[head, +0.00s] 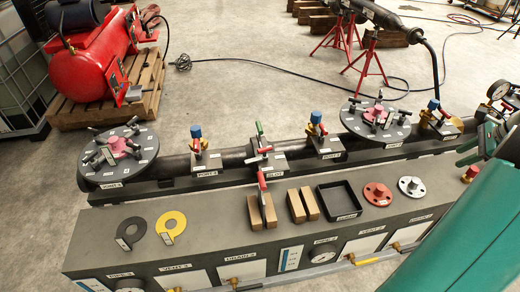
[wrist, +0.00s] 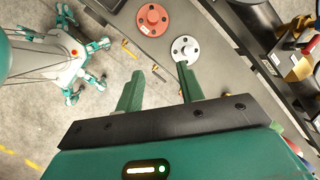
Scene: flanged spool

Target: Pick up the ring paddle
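Neither paddle shows in the wrist view.
On the bench (head: 225,215) stand wooden blocks (head: 303,205), a black tray (head: 341,201), a red flange (head: 378,193) and a white flange (head: 411,186). Behind runs a pipe with valves and round plates (head: 118,155). A red tank (head: 95,60) stands at back left.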

